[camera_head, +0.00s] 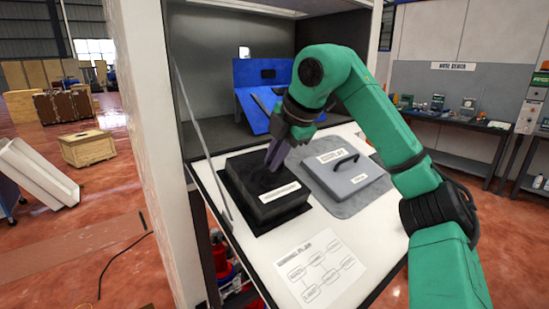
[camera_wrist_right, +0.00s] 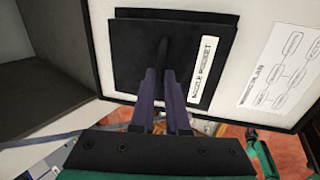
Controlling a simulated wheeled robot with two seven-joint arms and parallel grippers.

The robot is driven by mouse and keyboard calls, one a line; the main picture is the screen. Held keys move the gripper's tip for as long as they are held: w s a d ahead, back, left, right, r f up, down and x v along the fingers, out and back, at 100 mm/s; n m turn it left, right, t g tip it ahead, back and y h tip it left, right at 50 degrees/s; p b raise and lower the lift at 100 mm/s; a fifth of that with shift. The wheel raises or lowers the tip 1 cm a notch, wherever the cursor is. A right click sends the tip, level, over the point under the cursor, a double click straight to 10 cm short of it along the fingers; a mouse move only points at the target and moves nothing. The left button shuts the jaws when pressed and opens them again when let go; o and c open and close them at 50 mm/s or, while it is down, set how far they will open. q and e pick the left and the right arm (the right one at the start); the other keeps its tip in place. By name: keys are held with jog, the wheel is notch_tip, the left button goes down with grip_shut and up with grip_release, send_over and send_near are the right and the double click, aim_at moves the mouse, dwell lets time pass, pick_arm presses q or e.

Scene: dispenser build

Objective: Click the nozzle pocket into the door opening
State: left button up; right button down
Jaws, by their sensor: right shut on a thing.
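The nozzle pocket (camera_head: 250,183) is a black block with a white label on its front, on a black mat at the left of the white work surface. In the right wrist view the nozzle pocket (camera_wrist_right: 190,40) carries a readable "NOZZLE POCKET" label and a black upright handle. My right gripper (camera_head: 272,160) reaches down over it, and its purple fingers (camera_wrist_right: 163,75) are shut on the handle. The pocket appears to rest on its mat. A blue sloped panel (camera_head: 250,78) with a dark slot stands behind; I cannot tell whether this is the door opening. My left gripper is not in view.
A grey lidded part (camera_head: 345,186) with a black handle lies on a grey mat right of the pocket. A printed plan sheet (camera_head: 318,267) lies at the front. The white cabinet wall (camera_head: 160,150) bounds the left side. My right arm covers part of the right side.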

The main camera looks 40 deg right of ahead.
jog(key=shift+c, duration=1.8)
grip_release()
jog(key=p+v, duration=0.3)
jog(key=v, duration=0.3)
jog(key=shift+p, duration=0.4)
jog(key=shift+f, duration=0.1)
